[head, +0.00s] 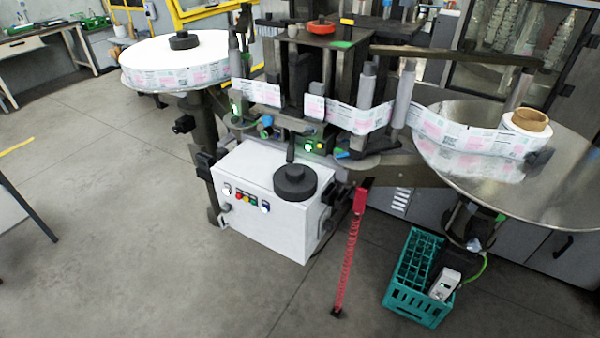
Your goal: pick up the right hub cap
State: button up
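Two black round caps show in the head view. One black hub cap (295,182) lies flat on top of the white control box (262,205), near its right rear edge, with a raised knob in its middle. The other black hub cap (184,41) sits at the centre of the full label reel (175,62) on the left. On the right, the metal disc (560,150) carries a white roll with a bare brown core (530,121) and no cap on it. My gripper is not in view.
A printed label web (350,116) runs between both reels past upright rollers. A red chain-like strip (348,262) hangs to the floor right of the box. A green crate (417,281) stands under the disc. The floor in front is clear.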

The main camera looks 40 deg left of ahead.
aim_at(291, 182)
jog(key=u, duration=1.85)
jog(key=i+l, duration=0.15)
jog(key=i, duration=0.35)
jog(key=i+l, duration=0.15)
jog(key=i, duration=0.35)
jog(key=i+l+z, duration=0.1)
jog(key=i, duration=0.4)
